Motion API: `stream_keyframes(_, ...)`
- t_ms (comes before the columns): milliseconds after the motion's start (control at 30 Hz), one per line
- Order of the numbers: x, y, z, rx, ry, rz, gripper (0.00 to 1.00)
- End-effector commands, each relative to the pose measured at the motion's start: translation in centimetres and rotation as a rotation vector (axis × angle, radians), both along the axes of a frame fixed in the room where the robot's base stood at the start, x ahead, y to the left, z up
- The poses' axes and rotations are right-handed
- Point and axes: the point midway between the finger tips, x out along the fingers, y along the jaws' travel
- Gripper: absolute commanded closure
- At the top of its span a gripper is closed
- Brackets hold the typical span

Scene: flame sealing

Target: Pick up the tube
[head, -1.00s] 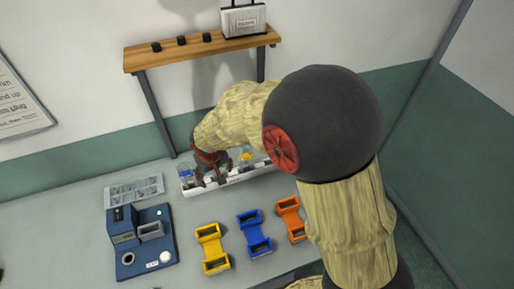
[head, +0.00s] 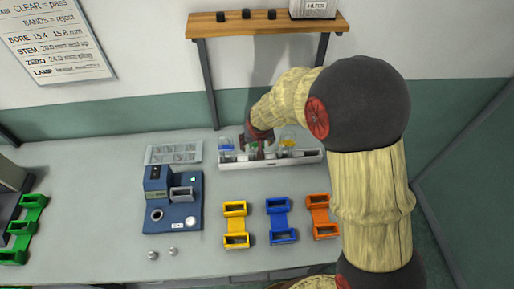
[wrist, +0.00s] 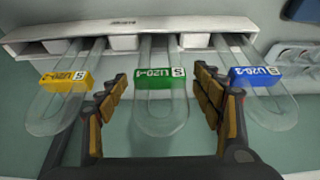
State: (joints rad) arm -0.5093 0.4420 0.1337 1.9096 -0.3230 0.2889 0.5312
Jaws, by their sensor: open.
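Three clear glass tubes with round ends stand out from a white rack (wrist: 205,22) in the wrist view. The left one has a yellow label (wrist: 64,79), the middle tube (wrist: 161,115) a green label reading U20-1, the right one a blue label (wrist: 256,77). My gripper (wrist: 160,95) is open, with one finger on each side of the middle tube and gaps visible on both sides. In the head view my gripper (head: 259,143) is at the white rack (head: 310,158) against the back wall; the arm hides part of the tubes.
Yellow (head: 235,225), blue (head: 280,222) and orange (head: 321,217) holders stand in front of the rack. A blue device (head: 172,198) and a clear tray (head: 174,153) are at left. A green holder (head: 22,230) stands at far left. A shelf (head: 265,24) hangs above.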

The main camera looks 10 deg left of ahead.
Motion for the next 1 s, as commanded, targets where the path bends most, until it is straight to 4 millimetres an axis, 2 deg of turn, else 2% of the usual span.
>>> stream_keyframes(333, 0.29, 0.09, -0.59, 0.002, -0.002, -0.001, 0.34)
stream_keyframes(1000, 0.26, 0.08, -0.59, 0.001, -0.001, 0.0, 0.72)
